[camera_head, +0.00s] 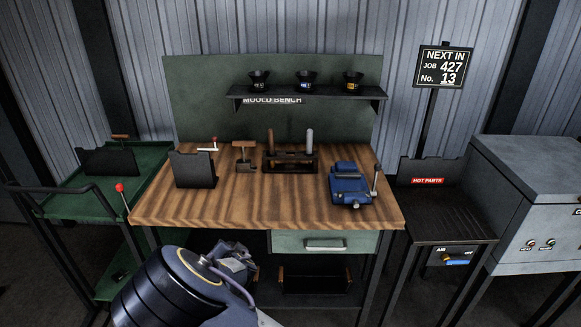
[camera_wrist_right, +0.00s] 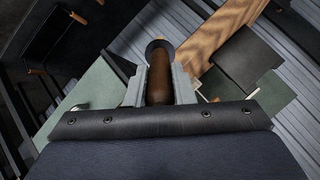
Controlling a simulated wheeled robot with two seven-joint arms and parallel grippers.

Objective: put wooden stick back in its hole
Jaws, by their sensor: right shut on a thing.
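My right gripper (camera_wrist_right: 158,85) is shut on a brown wooden stick (camera_wrist_right: 158,78), which lies between the fingers with a dark round end beyond them. In the head view this gripper (camera_head: 238,262) is low in front of the bench, left of the drawer; the stick cannot be made out there. A dark rack (camera_head: 290,168) stands at the back middle of the bench. A brown stick (camera_head: 271,142) and a pale grey stick (camera_head: 310,142) stand upright in it, with a gap between them. Its holes are too small to see. My left gripper is not in view.
The wooden bench top (camera_head: 270,205) is clear at the front. A dark upright plate (camera_head: 194,170) and a wooden-handled tool (camera_head: 244,155) stand left of the rack, a blue device (camera_head: 350,185) right. A green drawer (camera_head: 325,243) is under the top, a green trolley (camera_head: 75,205) at left.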

